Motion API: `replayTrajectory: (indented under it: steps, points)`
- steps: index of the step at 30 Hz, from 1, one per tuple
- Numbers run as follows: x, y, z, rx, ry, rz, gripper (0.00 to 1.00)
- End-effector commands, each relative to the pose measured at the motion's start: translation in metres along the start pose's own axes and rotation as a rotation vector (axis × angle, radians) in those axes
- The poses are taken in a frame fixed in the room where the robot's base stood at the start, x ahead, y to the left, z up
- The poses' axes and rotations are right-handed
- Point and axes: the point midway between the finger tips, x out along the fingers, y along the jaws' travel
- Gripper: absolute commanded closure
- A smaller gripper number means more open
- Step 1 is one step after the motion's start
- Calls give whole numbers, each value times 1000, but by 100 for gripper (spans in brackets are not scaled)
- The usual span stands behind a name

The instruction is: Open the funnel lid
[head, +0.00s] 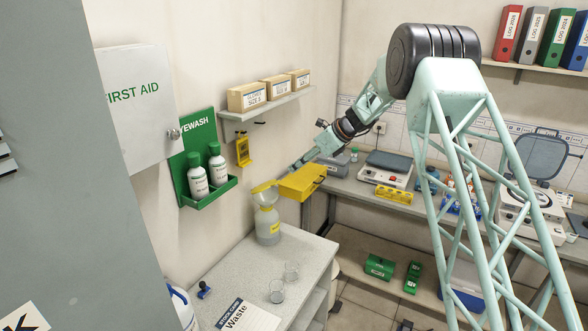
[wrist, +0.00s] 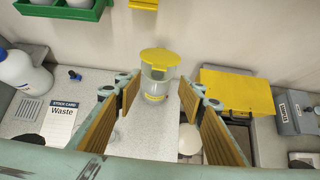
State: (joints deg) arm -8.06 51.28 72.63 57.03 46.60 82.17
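The funnel lid (head: 264,186) is yellow and lies flat over the mouth of a clear funnel (head: 266,198). The funnel sits on a pale waste bottle (head: 268,228) with a yellow label, at the back of the side bench. In the wrist view the lid (wrist: 159,57) is at upper centre, ahead of and between my fingers, not touched by them. My gripper (wrist: 158,94) is open and empty, with ribbed tan pads. In the head view my gripper (head: 299,164) is small, beyond and above the lid to the right; its fingertips are hard to make out.
A yellow box (head: 301,183) is close to the right of the lid. Two glass beakers (head: 284,281) and a Waste stock card (head: 246,315) are on the bench (head: 222,265) in front. The green eyewash holder (head: 208,192) is on the wall to the left.

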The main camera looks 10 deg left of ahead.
Motion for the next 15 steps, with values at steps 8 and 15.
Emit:
replayTrajectory:
  steps: [8, 15]
  points:
    - [-39, 0, 0, 0, 0, -1, 64]
    - [-58, 0, 0, 0, 1, 1, 64]
